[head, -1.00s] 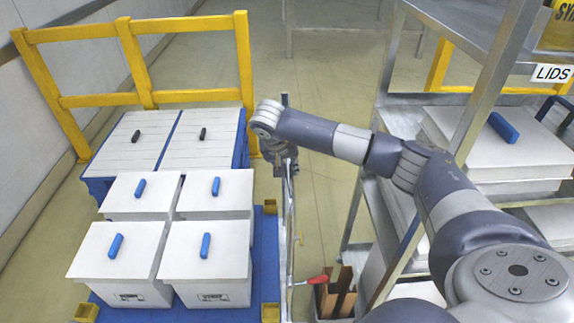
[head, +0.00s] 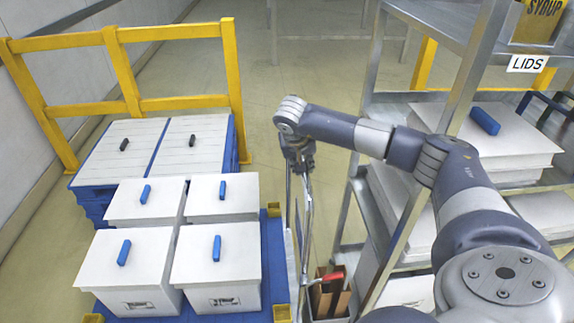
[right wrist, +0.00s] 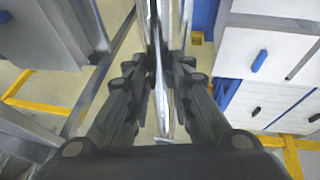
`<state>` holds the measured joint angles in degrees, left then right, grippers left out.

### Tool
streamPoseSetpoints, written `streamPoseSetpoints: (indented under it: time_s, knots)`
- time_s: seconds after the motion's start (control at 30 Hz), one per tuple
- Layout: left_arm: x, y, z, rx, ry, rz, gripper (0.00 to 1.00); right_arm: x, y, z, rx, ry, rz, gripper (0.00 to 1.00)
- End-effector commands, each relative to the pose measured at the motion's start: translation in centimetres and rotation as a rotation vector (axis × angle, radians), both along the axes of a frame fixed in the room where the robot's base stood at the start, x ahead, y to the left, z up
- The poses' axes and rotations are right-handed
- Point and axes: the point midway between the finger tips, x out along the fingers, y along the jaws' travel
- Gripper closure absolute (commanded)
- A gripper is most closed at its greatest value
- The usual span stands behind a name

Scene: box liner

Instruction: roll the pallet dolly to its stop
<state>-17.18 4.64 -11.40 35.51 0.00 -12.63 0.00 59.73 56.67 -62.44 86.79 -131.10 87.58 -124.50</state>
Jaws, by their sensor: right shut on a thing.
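The pallet dolly (head: 273,262) is a blue deck with yellow corner blocks. It carries several white lidded boxes (head: 215,258) with blue handles. An upright metal tube handle (head: 304,215) stands at its right side and shows as shiny bars in the right wrist view (right wrist: 163,105). My right gripper (head: 300,163) is shut on the upper part of this handle; its fingers (right wrist: 160,80) close around the bars in the right wrist view. The dolly's wheels are hidden, and I cannot make out a stop. My left gripper is out of view.
Blue stacks with pale slatted tops and black handles (head: 157,147) stand just behind the boxes, before a yellow rail (head: 128,70). A metal shelf (head: 352,200) with a LIDS sign (head: 527,63) stands close on the right. A red-tipped lever (head: 332,274) is near the handle. Floor beyond is open.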

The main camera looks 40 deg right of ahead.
Motion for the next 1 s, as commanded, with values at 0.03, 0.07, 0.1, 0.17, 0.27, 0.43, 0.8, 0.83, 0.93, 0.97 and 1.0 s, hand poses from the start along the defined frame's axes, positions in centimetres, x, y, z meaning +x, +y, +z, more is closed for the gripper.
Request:
streamPoseSetpoints:
  time_s: [0.03,0.07,0.1,0.17,0.27,0.43,0.8,0.83,0.93,0.97,1.0]
  knots:
    - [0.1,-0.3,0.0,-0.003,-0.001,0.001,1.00,-0.4,-0.7,-0.1,-0.010,0.009,-0.014,1.00]
    - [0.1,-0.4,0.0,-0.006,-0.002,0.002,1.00,-0.4,-0.7,-0.1,-0.009,0.008,-0.013,1.00]
    - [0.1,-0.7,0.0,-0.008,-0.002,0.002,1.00,-0.4,-0.7,-0.1,-0.009,0.008,-0.014,1.00]
    - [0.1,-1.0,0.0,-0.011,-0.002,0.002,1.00,-0.4,-0.7,-0.1,-0.009,0.008,-0.014,1.00]
    - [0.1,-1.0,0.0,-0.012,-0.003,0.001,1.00,-0.4,-0.7,-0.1,-0.009,0.008,-0.015,0.76]
    - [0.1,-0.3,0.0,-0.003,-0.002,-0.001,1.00,-0.3,-0.5,0.0,-0.006,0.005,-0.013,0.59]
    - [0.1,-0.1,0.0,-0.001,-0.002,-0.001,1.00,-0.1,-0.1,0.0,0.001,0.000,-0.005,0.59]
    - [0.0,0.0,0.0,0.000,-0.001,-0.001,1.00,-0.1,-0.1,0.1,0.001,0.000,-0.005,0.59]
    - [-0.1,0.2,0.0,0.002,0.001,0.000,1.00,-0.1,0.1,0.4,0.002,-0.001,-0.004,0.59]
    - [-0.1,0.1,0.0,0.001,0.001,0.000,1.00,-0.2,0.2,0.7,0.002,-0.001,-0.004,0.59]
    - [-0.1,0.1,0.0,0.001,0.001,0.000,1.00,-0.3,0.3,1.1,0.002,-0.001,-0.004,0.59]
